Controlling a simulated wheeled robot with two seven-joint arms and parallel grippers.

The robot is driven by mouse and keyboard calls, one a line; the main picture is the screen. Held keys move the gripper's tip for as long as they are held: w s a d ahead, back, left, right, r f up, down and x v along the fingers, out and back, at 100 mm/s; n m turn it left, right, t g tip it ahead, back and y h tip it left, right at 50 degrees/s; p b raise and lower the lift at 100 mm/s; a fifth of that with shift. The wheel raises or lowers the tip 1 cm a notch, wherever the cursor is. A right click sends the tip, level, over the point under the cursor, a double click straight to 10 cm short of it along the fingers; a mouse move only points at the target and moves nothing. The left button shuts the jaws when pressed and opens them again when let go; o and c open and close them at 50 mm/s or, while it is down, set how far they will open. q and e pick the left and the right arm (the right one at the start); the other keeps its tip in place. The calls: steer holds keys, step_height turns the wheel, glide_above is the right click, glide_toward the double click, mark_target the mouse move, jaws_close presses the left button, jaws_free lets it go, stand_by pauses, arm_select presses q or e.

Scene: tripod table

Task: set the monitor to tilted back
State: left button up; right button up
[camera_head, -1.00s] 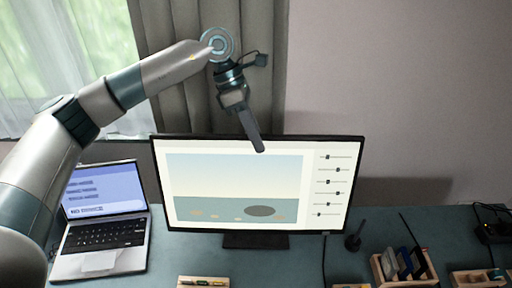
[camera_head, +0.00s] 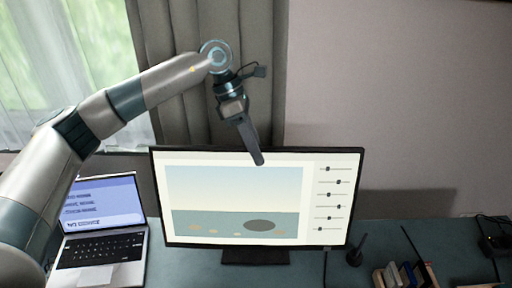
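The monitor (camera_head: 235,202) stands on the table in the middle of the camera_head view, its lit screen facing me. Its dark foot (camera_head: 254,257) shows below the lower edge. My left gripper (camera_head: 258,160) reaches down from above, with its fingertip end in front of the monitor's top edge, a little right of its middle. I cannot tell whether it touches the monitor. Its fingers show as one dark bar, so the gap between them is hidden. My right gripper is out of view.
An open laptop (camera_head: 103,245) stands left of the monitor on the blue-green table (camera_head: 200,270). A small dark stand (camera_head: 355,250) and a wooden holder (camera_head: 378,279) with upright items are to the right. Black cables lie at the far right. A curtain and wall are behind.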

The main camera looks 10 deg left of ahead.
arm_select(q)
steer(key=shift+w+r, duration=0.1)
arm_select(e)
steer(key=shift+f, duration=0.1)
